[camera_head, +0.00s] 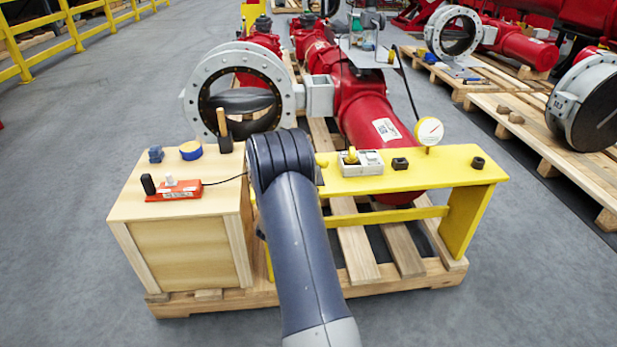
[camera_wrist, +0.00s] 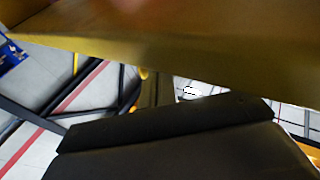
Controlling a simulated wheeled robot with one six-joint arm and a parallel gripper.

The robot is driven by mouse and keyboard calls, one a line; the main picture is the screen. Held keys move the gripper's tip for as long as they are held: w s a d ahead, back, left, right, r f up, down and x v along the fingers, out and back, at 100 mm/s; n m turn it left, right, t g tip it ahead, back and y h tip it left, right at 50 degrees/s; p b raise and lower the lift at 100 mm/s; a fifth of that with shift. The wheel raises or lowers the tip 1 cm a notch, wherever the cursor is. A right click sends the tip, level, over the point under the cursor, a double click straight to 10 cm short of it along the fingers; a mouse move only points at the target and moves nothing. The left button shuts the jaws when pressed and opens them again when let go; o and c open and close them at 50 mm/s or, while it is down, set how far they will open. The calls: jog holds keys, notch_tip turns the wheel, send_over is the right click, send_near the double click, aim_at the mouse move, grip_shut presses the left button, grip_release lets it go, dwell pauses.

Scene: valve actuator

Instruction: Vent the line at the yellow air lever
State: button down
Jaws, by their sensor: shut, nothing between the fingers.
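A yellow bench (camera_head: 430,172) stands at the centre right in the head view. A white block with a yellow knob (camera_head: 351,157) sits on its top. A small yellow piece (camera_head: 321,160) shows just right of my arm, partly hidden; I cannot tell whether it is the air lever. My arm covers the bench's left end, and my gripper is hidden behind it there. In the wrist view my dark gripper (camera_wrist: 170,125) fills the bottom, shut and empty. An ochre slab edge crosses the top of that view, close to the gripper.
A wooden crate (camera_head: 185,262) at left carries a red device (camera_head: 174,191), a blue-and-yellow roll (camera_head: 192,150) and a wooden-handled tool. A round gauge (camera_head: 429,132) stands on the bench. A red actuator (camera_head: 365,105) and a grey valve ring lie behind. Open floor is at left.

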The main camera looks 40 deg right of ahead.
aim_at(323, 166)
jog(key=d+n+t+y+b, duration=0.1)
jog(key=n+t+b, duration=0.1)
jog(key=t, duration=0.1)
jog(key=d+n+t+y+b, duration=0.1)
jog(key=shift+s+d+f+t+y, duration=0.15)
jog(key=shift+d+f+t+y, duration=0.1)
jog(key=shift+d+t+y, duration=0.05)
jog(key=b+x, duration=0.2)
jog(key=b, duration=0.1)
jog(key=shift+d, duration=0.4)
jog(key=shift+d+b, duration=0.2)
jog(key=shift+b, duration=0.25)
jog(key=shift+r, duration=0.1)
